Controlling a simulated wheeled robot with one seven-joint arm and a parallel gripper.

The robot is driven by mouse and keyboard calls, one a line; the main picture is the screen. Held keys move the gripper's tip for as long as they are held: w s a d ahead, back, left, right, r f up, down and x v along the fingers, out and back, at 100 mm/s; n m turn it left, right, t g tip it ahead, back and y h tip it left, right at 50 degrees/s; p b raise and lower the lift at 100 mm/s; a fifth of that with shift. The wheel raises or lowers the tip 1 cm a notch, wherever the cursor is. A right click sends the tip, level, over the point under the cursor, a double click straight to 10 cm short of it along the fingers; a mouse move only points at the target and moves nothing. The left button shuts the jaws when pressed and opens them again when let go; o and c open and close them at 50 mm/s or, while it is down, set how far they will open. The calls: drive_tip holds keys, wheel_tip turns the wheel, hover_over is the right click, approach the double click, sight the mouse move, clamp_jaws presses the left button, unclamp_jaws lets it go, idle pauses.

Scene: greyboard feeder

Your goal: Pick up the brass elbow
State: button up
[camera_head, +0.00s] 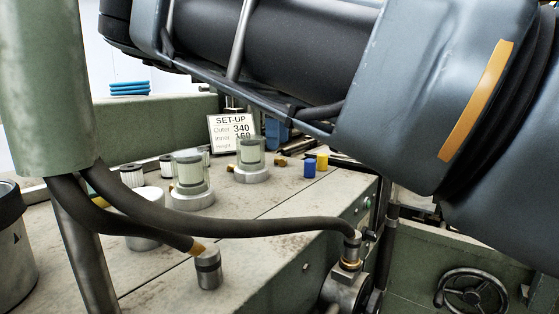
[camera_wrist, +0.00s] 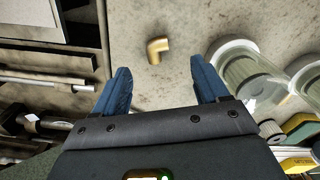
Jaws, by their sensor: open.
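The brass elbow (camera_wrist: 157,49) lies on the worn grey surface in the upper middle of the wrist view. It is a short bent gold-coloured piece, and nothing covers it there. My gripper (camera_wrist: 159,72) shows two blue fingers, spread apart with nothing between them. The elbow appears just beyond the fingertips, between their lines and apart from both. The height of the fingers above it is hard to tell. Small brass-coloured pieces sit near the glass jars there; which is the elbow is unclear.
Glass-walled jars (camera_head: 190,178) stand on the bench (camera_head: 275,225); they crowd the right of the wrist view, close to my right finger. Dark hoses (camera_head: 235,226) cross the front. Rods (camera_wrist: 45,80) lie left.

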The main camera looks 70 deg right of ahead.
sight(278, 165)
drive_tip(key=shift+a+f+p, duration=0.1)
drive_tip(key=shift+f+p, duration=0.45)
drive_tip(key=shift+f, duration=1.85)
clamp_jaws()
